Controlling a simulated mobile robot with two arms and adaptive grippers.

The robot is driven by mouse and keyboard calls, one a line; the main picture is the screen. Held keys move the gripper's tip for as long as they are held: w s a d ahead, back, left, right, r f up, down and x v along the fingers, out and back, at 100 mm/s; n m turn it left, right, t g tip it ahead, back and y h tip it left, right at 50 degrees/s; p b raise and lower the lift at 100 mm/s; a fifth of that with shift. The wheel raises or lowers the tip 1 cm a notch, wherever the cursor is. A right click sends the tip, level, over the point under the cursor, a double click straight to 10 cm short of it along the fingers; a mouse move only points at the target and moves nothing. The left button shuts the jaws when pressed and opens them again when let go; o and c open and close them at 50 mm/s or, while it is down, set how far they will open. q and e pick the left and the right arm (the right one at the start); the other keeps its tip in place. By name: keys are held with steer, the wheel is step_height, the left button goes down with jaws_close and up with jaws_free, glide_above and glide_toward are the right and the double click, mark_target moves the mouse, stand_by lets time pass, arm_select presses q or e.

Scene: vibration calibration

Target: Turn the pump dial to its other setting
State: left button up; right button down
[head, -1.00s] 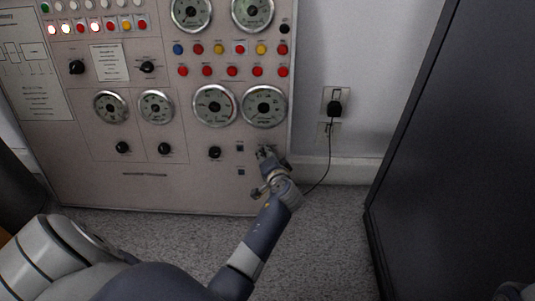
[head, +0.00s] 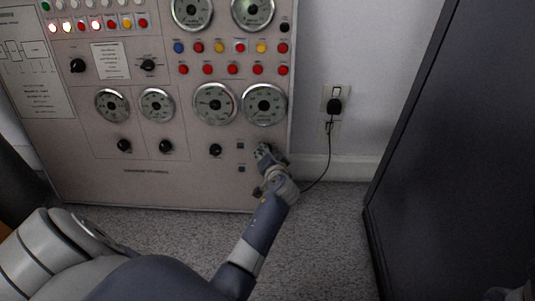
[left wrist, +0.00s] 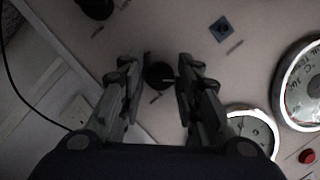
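My left gripper (head: 264,152) is at the lower right of the control panel, close to its face. In the left wrist view its two fingers (left wrist: 155,66) are apart, on either side of a black round dial (left wrist: 160,76) with a pale pointer mark. Gaps show between the dial and the fingers. In the head view the gripper hides this dial. Its label is too small to read, so I cannot confirm that it is the pump dial.
The panel (head: 150,190) bears gauges, lamps and other black knobs (head: 215,150). A second black knob (left wrist: 96,8) and a blue square (left wrist: 221,29) are near the dial. A plugged cord (head: 329,160) hangs right of the panel. A dark cabinet (head: 455,150) stands at right.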

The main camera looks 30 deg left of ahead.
arm_select(q)
steer(key=shift+o, duration=0.5)
step_height(320, 180, up, 10)
steer(key=shift+r, duration=0.1)
stand_by(0.6)
